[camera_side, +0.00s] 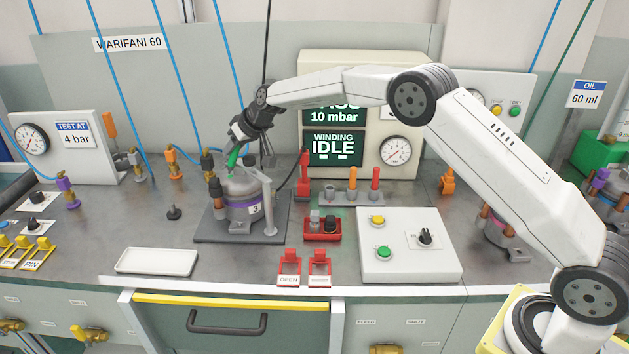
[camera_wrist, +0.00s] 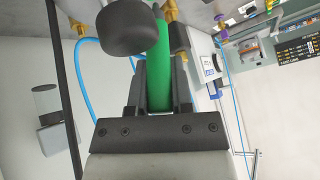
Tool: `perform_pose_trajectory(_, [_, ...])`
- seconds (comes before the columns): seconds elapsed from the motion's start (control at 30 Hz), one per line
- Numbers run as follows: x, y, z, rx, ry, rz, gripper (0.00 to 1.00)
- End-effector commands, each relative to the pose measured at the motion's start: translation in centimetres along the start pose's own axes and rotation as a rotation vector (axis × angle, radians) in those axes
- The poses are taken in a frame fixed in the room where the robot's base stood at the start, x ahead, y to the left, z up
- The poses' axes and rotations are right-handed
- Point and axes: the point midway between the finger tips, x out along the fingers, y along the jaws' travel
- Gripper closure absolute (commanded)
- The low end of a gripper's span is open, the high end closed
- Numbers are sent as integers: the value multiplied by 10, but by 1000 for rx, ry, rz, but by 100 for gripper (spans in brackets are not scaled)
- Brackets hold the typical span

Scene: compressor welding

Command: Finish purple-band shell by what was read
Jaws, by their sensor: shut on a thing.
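The purple-band shell (camera_side: 242,208) is a grey compressor shell marked 3, upright on a dark plate (camera_side: 215,232) left of the middle. My gripper (camera_side: 235,150) is above its top, shut on a green tool (camera_side: 232,158). The wrist view shows the green tool (camera_wrist: 158,70) as a green cylinder between the black fingers. The tool's lower end is at the shell's top; I cannot tell whether it touches. A grey clamp post (camera_side: 269,203) stands at the shell's right side. A copper-coloured fitting (camera_side: 215,188) is at its left.
A display (camera_side: 335,148) reads 10 mbar and WINDING IDLE. Signs read TEST AT 4 bar (camera_side: 76,134) and OIL 60 ml (camera_side: 585,94). A red tray (camera_side: 322,238), a white tray (camera_side: 157,262), red OPEN switch (camera_side: 289,268) and button box (camera_side: 408,262) surround the plate. Blue hoses hang behind.

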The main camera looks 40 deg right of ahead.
Motion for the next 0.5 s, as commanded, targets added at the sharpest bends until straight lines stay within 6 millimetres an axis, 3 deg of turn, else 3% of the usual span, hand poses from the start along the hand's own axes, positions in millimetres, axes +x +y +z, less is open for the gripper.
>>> perform_pose_trajectory(0.5, [-23, -7, -19, 0, 2, -1, 100])
